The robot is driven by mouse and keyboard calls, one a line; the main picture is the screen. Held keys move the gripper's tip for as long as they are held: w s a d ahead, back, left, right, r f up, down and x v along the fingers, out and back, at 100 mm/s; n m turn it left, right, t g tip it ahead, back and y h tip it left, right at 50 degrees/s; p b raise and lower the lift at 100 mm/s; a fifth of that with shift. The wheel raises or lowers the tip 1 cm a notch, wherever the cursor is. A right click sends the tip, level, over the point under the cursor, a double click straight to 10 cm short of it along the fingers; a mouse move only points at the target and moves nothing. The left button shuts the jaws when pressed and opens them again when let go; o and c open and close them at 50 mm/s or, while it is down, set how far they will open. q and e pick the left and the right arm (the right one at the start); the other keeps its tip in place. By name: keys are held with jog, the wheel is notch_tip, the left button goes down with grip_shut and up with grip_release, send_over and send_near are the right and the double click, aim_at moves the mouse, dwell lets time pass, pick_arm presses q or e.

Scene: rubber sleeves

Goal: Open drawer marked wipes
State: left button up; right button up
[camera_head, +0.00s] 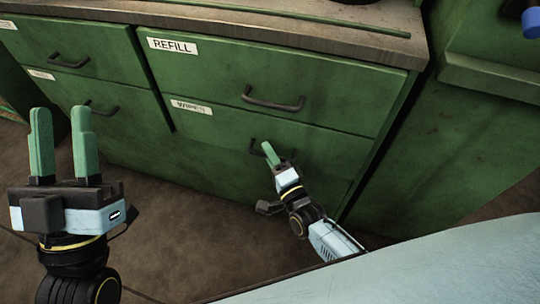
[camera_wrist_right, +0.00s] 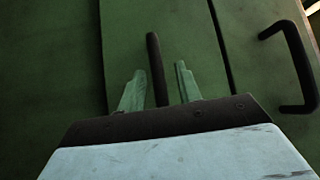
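The drawer marked WIPES (camera_head: 220,128) is the lower right drawer of a green cabinet, below the REFILL drawer. Its front looks flush with the cabinet, so it appears shut. Its dark bar handle (camera_head: 254,150) is partly hidden by my right gripper (camera_head: 268,147). In the right wrist view the handle (camera_wrist_right: 156,65) runs between the two green fingers of my right gripper (camera_wrist_right: 160,80), with a visible gap on each side. My right gripper is open around the handle. My left gripper (camera_head: 61,112) is open and empty at the left, fingers pointing up.
The REFILL drawer (camera_head: 280,75), with its own handle (camera_head: 272,98), is directly above. More drawers (camera_head: 90,45) with handles stand at the left, behind my left gripper. A worktop (camera_head: 300,22) runs above. Brown floor (camera_head: 180,235) lies clear in front of the cabinet.

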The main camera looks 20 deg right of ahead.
grip_shut()
jog(key=shift+s+a, duration=0.1)
